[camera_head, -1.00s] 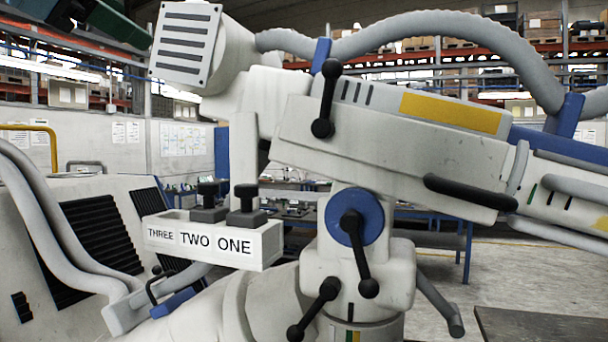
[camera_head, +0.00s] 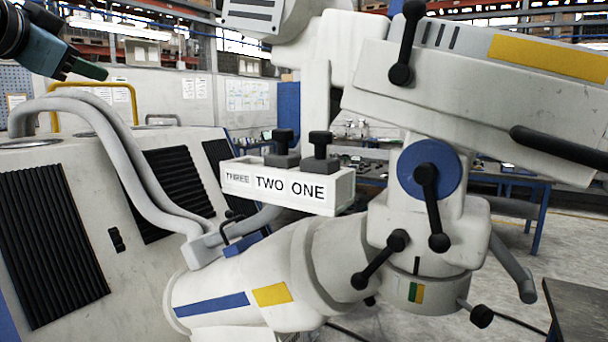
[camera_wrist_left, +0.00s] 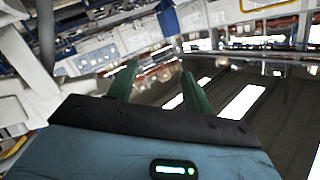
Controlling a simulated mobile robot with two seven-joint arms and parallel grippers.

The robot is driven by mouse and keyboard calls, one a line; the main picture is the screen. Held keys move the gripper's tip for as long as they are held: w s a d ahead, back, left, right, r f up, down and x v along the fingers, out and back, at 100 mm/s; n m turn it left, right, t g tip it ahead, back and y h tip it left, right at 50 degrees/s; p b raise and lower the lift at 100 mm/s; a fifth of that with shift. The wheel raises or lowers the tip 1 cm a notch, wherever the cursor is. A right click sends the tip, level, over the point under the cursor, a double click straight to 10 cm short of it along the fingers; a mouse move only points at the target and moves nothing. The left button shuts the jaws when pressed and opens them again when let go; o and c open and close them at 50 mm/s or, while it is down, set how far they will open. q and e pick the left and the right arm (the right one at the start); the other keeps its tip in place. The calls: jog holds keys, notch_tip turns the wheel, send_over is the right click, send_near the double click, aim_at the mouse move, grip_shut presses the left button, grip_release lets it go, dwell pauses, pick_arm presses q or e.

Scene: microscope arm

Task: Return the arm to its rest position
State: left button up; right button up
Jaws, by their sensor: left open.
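The white microscope arm (camera_head: 450,95) with a yellow stripe slants across the upper right of the head view. It rests on a joint with a blue disc (camera_head: 428,167) and black ball-ended levers. Below it is a white block (camera_head: 288,190) labelled THREE, TWO, ONE, with dark knobs on top. My left gripper (camera_head: 88,68) is at the upper left, well apart from the microscope arm and touching nothing I can see. In the left wrist view its two green fingers (camera_wrist_left: 158,85) are spread and empty. My right gripper is not in view.
A white cabinet (camera_head: 130,150) with black vents and grey hoses stands at the left. A thick white base column (camera_head: 290,260) lies low in the middle. A dark table edge (camera_head: 578,310) shows at the lower right. Workbenches stand behind.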

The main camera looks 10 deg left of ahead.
pick_arm(q)
jog(key=w+f+g, duration=0.1)
jog(key=w+f, duration=0.5)
jog(key=f, duration=0.7)
jog(key=w+f+g, duration=0.1)
jog(key=w+f, duration=0.6)
jog(key=f, duration=0.6)
jog(key=s+f+m+g, duration=0.1)
jog(key=s+f, duration=0.1)
jog(key=f, duration=1.2)
jog(key=s+f+m+g, duration=0.1)
jog(key=s+f+m, duration=0.1)
jog(key=f, duration=1.2)
jog(key=s+d+f+m+g+h, duration=0.1)
jog(key=s+f+m+h, duration=0.1)
jog(key=s+f, duration=1.3)
jog(key=s+d+f+m+g+h, duration=0.2)
jog(key=s+d+f, duration=0.1)
jog(key=s+f, duration=1)
jog(key=s+d+n, duration=0.2)
jog(key=d+n, duration=0.2)
jog(key=d, duration=0.6)
jog(key=s+d+f+n+t, duration=0.1)
jog(key=s+d+n, duration=0.1)
jog(key=d+n, duration=0.3)
jog(key=d, duration=0.4)
jog(key=shift+s+d+f, duration=0.15)
jog(key=shift+d+f, duration=0.1)
jog(key=shift+d, duration=0.1)
